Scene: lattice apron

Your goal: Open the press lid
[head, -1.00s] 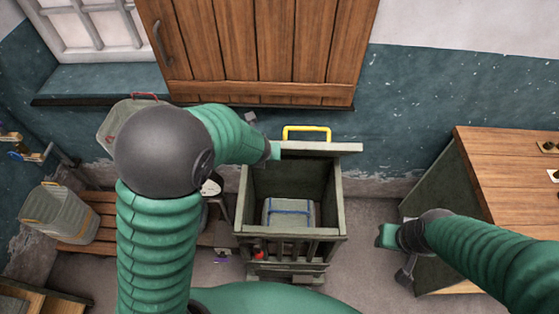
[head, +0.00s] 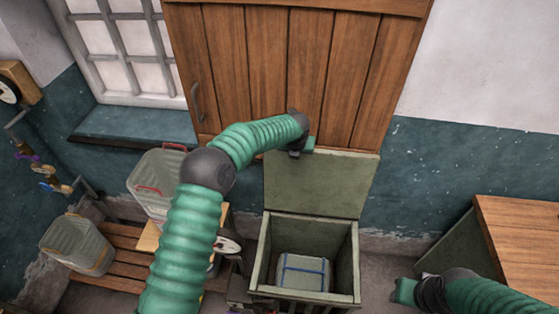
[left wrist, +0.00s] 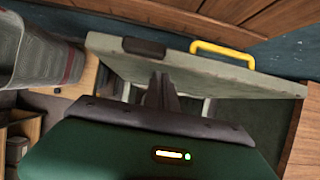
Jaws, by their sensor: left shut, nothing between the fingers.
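The press (head: 358,270) is an olive-green box with its top open in the head view. Its lid (head: 320,185) stands raised at the back edge, inner face towards me. A pale block with blue bands (head: 303,270) lies inside. My left gripper (head: 306,147) is at the lid's upper edge, shut and empty. In the left wrist view its fingers (left wrist: 160,90) are against or very close to the lid (left wrist: 200,75); I cannot tell if they touch. The lid's yellow handle (left wrist: 222,52) shows there, free of the fingers. My right gripper (head: 403,291) is low at the right, away from the press, its jaws unclear.
A wooden shutter (head: 300,80) hangs on the wall behind the lid. Clear bins (head: 75,245) and a slatted bench (head: 125,262) stand at the left. A wooden-topped counter (head: 520,235) stands at the right.

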